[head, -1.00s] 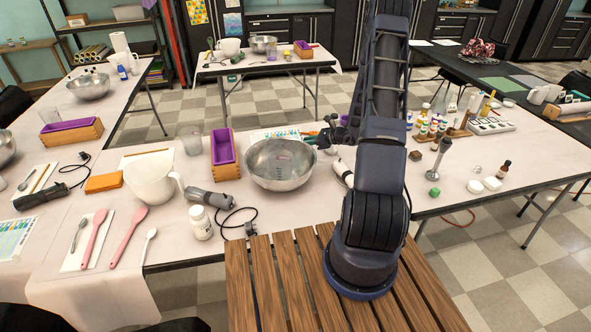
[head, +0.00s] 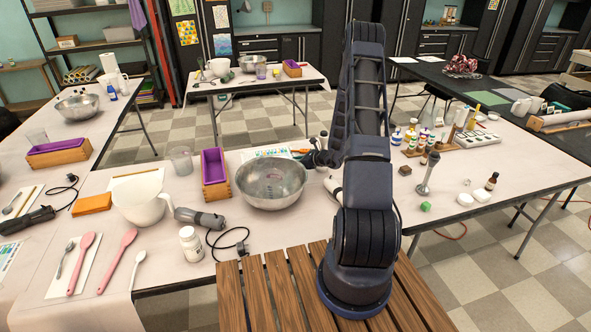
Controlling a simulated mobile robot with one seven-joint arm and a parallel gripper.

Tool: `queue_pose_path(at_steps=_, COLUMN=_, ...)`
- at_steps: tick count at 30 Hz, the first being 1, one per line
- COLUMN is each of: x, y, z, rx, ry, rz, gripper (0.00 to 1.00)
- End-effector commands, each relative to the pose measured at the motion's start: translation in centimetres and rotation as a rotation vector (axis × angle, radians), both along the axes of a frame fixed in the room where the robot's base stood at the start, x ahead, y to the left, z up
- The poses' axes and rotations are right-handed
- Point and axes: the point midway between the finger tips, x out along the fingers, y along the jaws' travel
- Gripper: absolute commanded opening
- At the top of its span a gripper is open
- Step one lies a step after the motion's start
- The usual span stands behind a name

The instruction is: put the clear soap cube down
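My gripper (head: 311,157) is small and dark in the head view, just beyond the right rim of the steel mixing bowl (head: 258,198) and partly hidden by my arm. I cannot tell whether its fingers are open or shut, or whether they hold anything. I cannot make out a clear soap cube for certain. The bowl stands on the near table (head: 330,232), and its inside shows only faint reflections or shapes. A green cube (head: 426,207) and a brown cube (head: 405,170) lie on the table to the right of my arm.
A purple mold in a wooden box (head: 214,178) and a white pitcher (head: 143,203) stand left of the bowl. A stick blender (head: 429,173), white pieces (head: 481,195) and a dark bottle (head: 491,181) stand on the right. Several colorant bottles (head: 411,136) stand behind the blender.

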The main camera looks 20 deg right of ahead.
Motion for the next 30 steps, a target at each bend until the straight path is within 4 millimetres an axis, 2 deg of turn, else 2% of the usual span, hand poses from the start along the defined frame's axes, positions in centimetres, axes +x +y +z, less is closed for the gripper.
queue_pose_path(at_steps=11, x=0.0, y=0.0, z=-3.4, rx=-0.001, ry=0.001, rz=0.000, gripper=0.01)
queue_pose_path(at_steps=23, x=0.0, y=0.0, z=-3.9, rx=0.000, ry=0.000, rz=0.000, gripper=0.01)
queue_pose_path(at_steps=24, x=0.0, y=0.0, z=-3.9, rx=0.000, ry=0.000, rz=0.000, gripper=0.26)
queue_pose_path(at_steps=27, x=0.0, y=0.0, z=-3.9, rx=0.000, ry=0.000, rz=0.000, gripper=0.43)
queue_pose_path(at_steps=30, x=0.0, y=0.0, z=-3.9, rx=0.000, ry=0.000, rz=0.000, gripper=0.43)
